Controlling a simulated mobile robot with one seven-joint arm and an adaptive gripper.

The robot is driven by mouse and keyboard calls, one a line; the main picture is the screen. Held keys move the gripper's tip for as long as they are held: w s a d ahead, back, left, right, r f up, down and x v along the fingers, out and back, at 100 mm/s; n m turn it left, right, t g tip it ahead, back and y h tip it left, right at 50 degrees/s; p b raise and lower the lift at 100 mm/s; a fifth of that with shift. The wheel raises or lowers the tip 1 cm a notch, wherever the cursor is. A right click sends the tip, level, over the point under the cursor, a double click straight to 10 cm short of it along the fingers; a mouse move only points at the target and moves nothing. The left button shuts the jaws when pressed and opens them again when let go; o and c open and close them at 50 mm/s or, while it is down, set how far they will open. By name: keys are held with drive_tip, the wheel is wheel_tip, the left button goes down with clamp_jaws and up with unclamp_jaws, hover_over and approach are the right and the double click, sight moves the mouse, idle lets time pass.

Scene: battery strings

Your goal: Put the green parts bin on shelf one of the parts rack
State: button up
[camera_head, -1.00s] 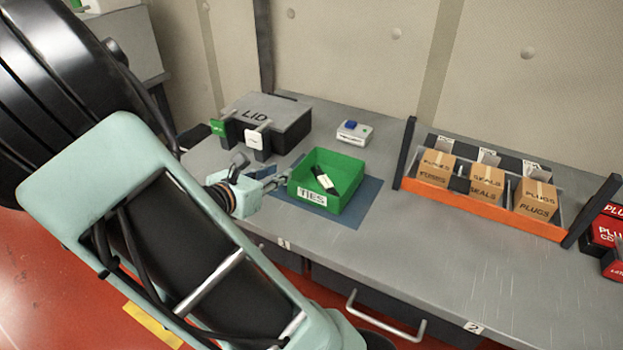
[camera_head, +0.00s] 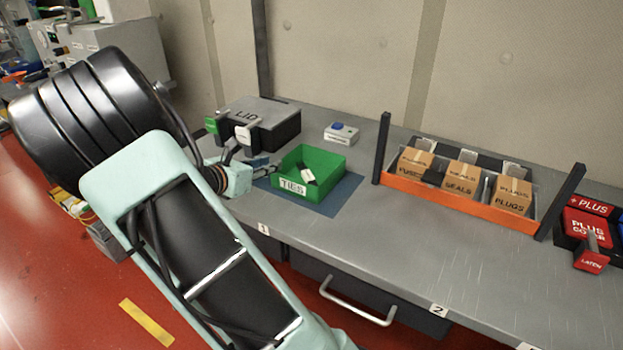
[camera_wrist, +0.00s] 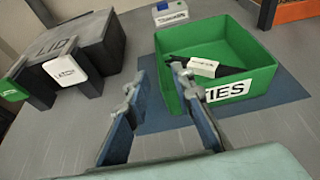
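The green parts bin (camera_head: 325,195), labelled TIES, sits on a blue mat (camera_head: 345,196) on the grey bench. A black item with a white tag lies inside it. My gripper (camera_head: 271,165) is at the bin's left side, low over the bench.
A dark box with a grey lid marked LID (camera_head: 265,118) stands behind my gripper. A small white device with a blue button (camera_head: 341,133) is behind the bin. The bench front between bin and rack is clear.

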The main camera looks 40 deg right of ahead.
sight(286, 158)
drive_tip(key=x, duration=0.9)
drive_tip(key=shift+w+d+r, duration=0.1)
drive_tip(key=shift+w+r, duration=0.05)
drive_tip(key=shift+w, duration=0.05)
drive_tip(key=shift+c, duration=0.4)
clamp_jaws()
